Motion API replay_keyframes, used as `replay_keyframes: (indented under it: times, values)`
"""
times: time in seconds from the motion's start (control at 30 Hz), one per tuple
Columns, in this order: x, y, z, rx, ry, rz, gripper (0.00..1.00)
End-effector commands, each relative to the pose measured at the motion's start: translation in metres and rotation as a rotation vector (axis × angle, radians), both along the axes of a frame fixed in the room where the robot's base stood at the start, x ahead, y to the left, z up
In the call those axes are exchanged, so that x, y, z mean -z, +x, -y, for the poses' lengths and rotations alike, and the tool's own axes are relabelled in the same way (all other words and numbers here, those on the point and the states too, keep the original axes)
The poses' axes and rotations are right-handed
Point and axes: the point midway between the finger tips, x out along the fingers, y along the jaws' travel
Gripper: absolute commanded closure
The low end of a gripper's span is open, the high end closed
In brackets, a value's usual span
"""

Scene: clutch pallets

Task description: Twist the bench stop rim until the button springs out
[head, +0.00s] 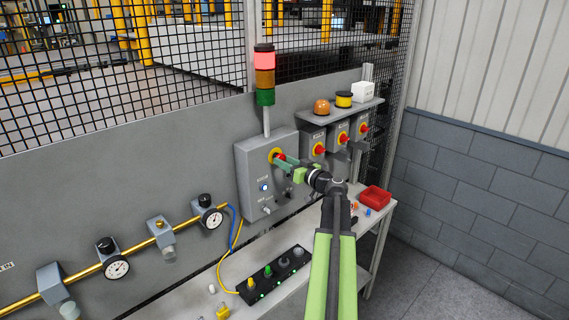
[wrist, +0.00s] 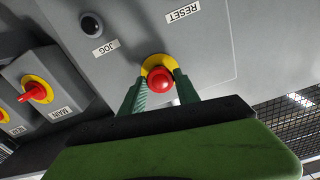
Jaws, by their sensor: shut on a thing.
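The bench stop is a red mushroom button on a yellow collar (head: 271,154), on the front of a grey control box (head: 249,176). In the wrist view the red button (wrist: 159,79) sits between the two green fingers, with the yellow collar (wrist: 154,62) behind it. My gripper (head: 281,158) reaches the box from the right and is shut on the button's rim; it also shows in the wrist view (wrist: 159,82). The fingers partly hide the button's sides. The wrist view is upside down, with RESET and JOG labels near the button.
A stack light (head: 264,60) with its red top section bright stands above the box. Grey switch boxes with red-and-yellow rotary handles (head: 343,138) are mounted to the right. Below are a bench with a black button strip (head: 275,275) and a red bin (head: 376,196). Gauges and yellow pipe run left.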

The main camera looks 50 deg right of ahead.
Motion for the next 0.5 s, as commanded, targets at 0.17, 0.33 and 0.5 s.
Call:
replay_keyframes:
  times: [0.17, 0.33, 0.5]
  values:
    - [0.0014, 0.0029, 0.0025, -0.007, 0.030, -0.002, 1.00]
    - [0.0010, 0.0029, 0.0035, -0.006, 0.117, 0.004, 1.00]
    - [0.0007, 0.0025, 0.0041, -0.005, 0.246, 0.014, 1.00]
